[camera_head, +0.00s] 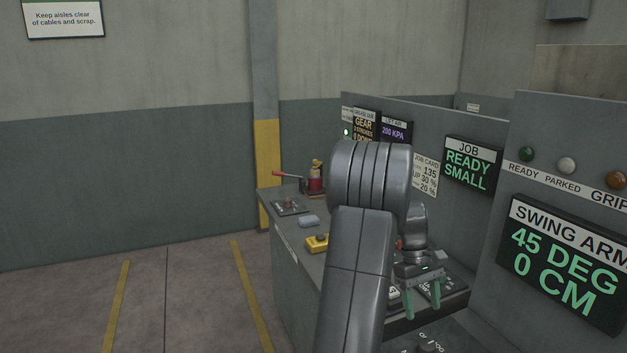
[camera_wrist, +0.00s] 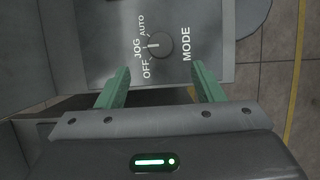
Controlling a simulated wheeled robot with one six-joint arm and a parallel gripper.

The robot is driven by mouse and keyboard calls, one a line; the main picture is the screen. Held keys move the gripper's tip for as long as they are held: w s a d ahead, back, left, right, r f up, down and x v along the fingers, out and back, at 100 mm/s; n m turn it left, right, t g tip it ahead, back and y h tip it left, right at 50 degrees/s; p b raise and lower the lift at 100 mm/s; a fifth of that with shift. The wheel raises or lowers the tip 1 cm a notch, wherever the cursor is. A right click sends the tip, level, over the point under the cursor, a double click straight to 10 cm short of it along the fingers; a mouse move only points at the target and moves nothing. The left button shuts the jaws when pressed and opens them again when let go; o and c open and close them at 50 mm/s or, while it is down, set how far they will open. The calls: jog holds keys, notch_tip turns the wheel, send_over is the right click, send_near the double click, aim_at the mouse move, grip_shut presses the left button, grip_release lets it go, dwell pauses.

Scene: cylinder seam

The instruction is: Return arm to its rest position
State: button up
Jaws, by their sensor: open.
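My arm rises from the bottom of the head view and bends forward over the bench, hiding part of it. My gripper (camera_head: 422,302) points down over the right part of the bench, its green fingers apart and nothing visible between them. In the wrist view, my gripper (camera_wrist: 162,82) is open in front of a grey panel with a black MODE knob (camera_wrist: 160,45). The knob's white mark points toward JOG, between OFF and AUTO. The fingers appear apart from the knob.
The grey bench (camera_head: 290,262) carries a yellow button box (camera_head: 317,243) and a red-handled device (camera_head: 315,180). Behind my gripper, the JOB screen (camera_head: 467,165) reads READY SMALL. The SWING ARM screen (camera_head: 563,262) at right reads 45 DEG, 0 CM. Floor at left is clear.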

aim_at(427, 343)
jog(key=p+x, duration=0.1)
jog(key=x, duration=0.8)
jog(key=shift+s+f, duration=0.2)
jog(key=shift+f, duration=0.05)
jog(key=shift+w+n, duration=0.1)
jog(key=shift+n, duration=0.6)
jog(key=shift+a+r+n+t+h, duration=0.1)
jog(key=shift+a+n+t+h, duration=0.15)
jog(key=shift+n+h, duration=0.65)
jog(key=n+t, duration=0.1)
jog(key=n, duration=0.1)
jog(key=n+b, duration=0.1)
jog(key=n, duration=0.2)
jog(key=shift+s+t, duration=0.2)
jog(key=shift+t, duration=0.15)
jog(key=w+a+r+n, duration=0.1)
jog(key=a+r, duration=0.3)
jog(key=r, duration=0.8)
jog(key=shift+w+a+b, duration=0.25)
jog(key=shift+w+b, duration=0.05)
jog(key=shift+w, duration=0.2)
jog(key=shift+a+h, duration=0.1)
jog(key=shift+h, duration=0.2)
